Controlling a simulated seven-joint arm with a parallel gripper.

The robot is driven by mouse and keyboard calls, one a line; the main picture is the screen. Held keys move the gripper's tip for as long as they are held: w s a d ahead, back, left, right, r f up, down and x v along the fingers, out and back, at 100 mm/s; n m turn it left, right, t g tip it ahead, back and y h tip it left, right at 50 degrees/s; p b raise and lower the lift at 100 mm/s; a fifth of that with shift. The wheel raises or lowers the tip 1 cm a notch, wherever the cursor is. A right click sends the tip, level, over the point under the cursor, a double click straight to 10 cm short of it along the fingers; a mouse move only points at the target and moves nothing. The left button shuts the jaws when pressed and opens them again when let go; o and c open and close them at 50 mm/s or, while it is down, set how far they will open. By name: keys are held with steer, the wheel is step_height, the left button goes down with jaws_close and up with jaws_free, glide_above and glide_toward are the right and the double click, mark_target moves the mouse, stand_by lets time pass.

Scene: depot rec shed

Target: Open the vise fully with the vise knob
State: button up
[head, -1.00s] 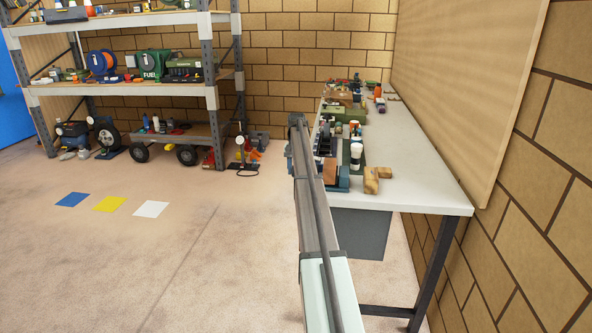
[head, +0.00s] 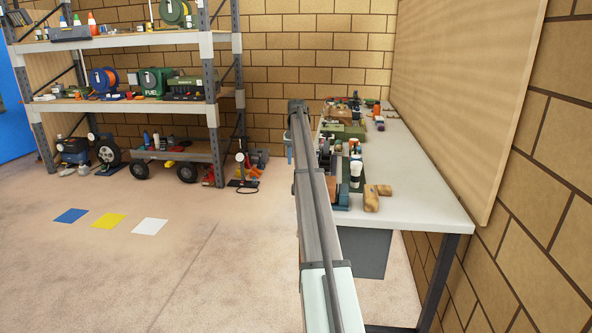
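My arm reaches forward up the middle of the head view, along the left side of a white-topped workbench (head: 415,190). I cannot make out my gripper or its fingertips. I cannot clearly make out a vise or its knob. A small blue part (head: 342,197) shows at the bench's left edge, partly covered by my arm, and may belong to the vise. Whether anything touches it is hidden.
Two tan wooden pieces (head: 371,197) and a white-topped cup (head: 355,170) stand near the bench's left edge, with several tools behind. The bench's right side is clear. A loaded shelf (head: 130,106) stands at the left. Blue, yellow (head: 108,221) and white floor squares lie on open floor.

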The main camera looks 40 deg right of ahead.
steer(key=shift+r, duration=0.65)
steer(key=s+a+f+t+h, duration=0.1)
steer(key=s+a+f+h, duration=0.1)
steer(key=s+a, duration=0.5)
steer(key=w+d+f+t, duration=0.1)
steer(key=w+d+f, duration=0.1)
steer(key=f, duration=0.2)
steer(key=w+d+f+t+h, duration=0.1)
steer(key=w+d+f, duration=0.1)
steer(key=f, duration=0.1)
steer(key=w+d+f+h, duration=0.1)
steer(key=f, duration=0.3)
steer(key=shift+w+d+f+t, duration=0.35)
steer(key=shift+w+d+t, duration=0.05)
steer(key=shift+c, duration=0.2)
